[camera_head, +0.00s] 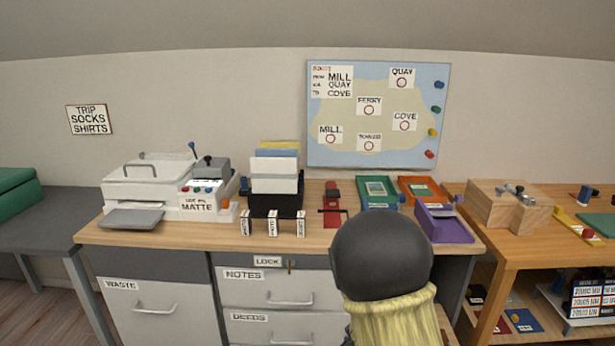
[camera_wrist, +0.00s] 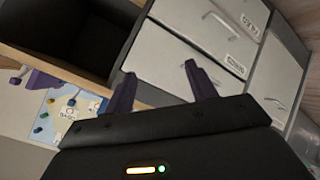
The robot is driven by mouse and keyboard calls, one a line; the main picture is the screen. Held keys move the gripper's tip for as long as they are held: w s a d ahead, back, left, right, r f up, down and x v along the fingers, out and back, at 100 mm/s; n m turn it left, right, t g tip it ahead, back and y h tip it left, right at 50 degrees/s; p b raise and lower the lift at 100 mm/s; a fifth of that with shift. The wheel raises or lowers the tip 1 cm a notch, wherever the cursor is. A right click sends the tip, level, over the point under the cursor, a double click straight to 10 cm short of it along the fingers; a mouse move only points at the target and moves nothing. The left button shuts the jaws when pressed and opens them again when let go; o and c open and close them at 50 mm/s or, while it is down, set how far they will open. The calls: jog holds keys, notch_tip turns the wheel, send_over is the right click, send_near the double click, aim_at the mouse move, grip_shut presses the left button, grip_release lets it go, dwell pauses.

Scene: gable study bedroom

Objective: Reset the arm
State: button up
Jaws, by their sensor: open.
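My gripper (camera_wrist: 157,90) shows in the wrist view with its two dark fingers spread apart and nothing between them. Beyond the fingers are the desk's pale drawer fronts (camera_wrist: 168,62), seen tilted. In the head view a rounded dark part of my arm with a yellowish sleeve below it stands in front of the desk (camera_head: 318,239), right of the middle. My gripper itself cannot be made out in the head view.
A printer (camera_head: 150,182), a black paper holder (camera_head: 275,204), a red stapler-like tool (camera_head: 332,205), a green tray (camera_head: 378,207) and a purple tray (camera_head: 447,228) stand on the desk. A wooden bench (camera_head: 545,251) adjoins at right. A map board (camera_head: 330,150) hangs above.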

jog(key=s+d+r+m+g, duration=0.2)
jog(key=s+r+m+g, duration=0.15)
jog(key=s, duration=0.55)
jog(key=s+d+r+m+g, duration=0.1)
jog(key=s+r+m+g, duration=0.1)
jog(key=s+m+g, duration=0.5)
notch_tip(320, 180, up, 32)
jog(key=s+n+t+p, duration=0.2)
jog(key=p, duration=3)
jog(key=shift+t, duration=0.25)
